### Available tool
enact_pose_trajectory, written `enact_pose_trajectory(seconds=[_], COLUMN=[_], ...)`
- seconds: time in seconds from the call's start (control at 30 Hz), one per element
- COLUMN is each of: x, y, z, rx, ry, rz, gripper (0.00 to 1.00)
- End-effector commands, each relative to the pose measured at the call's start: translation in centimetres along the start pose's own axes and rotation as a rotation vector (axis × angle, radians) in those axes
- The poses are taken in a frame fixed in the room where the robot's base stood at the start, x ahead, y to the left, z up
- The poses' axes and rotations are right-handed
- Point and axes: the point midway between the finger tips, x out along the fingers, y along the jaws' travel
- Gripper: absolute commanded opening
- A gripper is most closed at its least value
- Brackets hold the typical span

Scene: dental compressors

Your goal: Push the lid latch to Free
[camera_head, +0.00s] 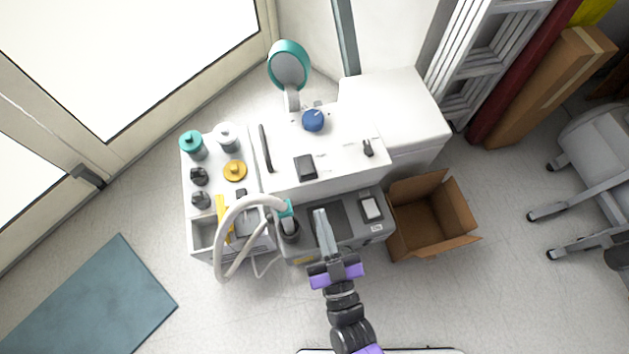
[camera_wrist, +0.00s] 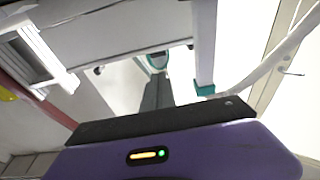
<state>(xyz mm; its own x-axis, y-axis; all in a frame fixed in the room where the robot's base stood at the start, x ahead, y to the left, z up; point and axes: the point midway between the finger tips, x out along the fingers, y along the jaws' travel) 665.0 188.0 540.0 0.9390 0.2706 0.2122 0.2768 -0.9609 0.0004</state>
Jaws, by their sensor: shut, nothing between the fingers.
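A white compressor unit (camera_head: 340,155) stands in the middle of the head view. Its pale top carries a blue round knob (camera_head: 313,120), a long black handle (camera_head: 265,148), a black rectangular part (camera_head: 305,167) and a small black lever-like part (camera_head: 367,148). I cannot tell for sure which of these is the lid latch, and no Free mark can be read. My gripper (camera_head: 320,213) is shut and empty, over the grey front panel, below the black rectangular part in the picture. In the wrist view, its dark fingers (camera_wrist: 157,92) point away from the purple body.
A pale hose (camera_head: 232,225) arches left of my gripper to a teal-collared nozzle (camera_head: 287,210). A tray (camera_head: 190,228) with jars and knobs stands left. An open cardboard box (camera_head: 428,215) stands right. A teal round mirror-like head (camera_head: 290,67) rises at the back.

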Motion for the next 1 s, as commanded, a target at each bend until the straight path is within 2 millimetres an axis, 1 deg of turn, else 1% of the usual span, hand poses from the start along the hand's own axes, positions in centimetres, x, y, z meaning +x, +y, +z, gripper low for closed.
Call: enact_pose_trajectory(seconds=[0.17,0.4,0.6,0.8,1.0], x=[1.9,6.2,8.8,9.8,9.9], y=[0.0,0.0,0.0,0.0,0.0], z=[0.0,0.0,0.0,0.0,0.0], rx=[0.001,0.001,0.0,0.001,0.0], ry=[0.004,0.004,0.003,0.0,0.0], rz=[0.001,0.001,0.001,0.001,0.001], gripper=[0.0,0.0,0.0,0.0,0.0])
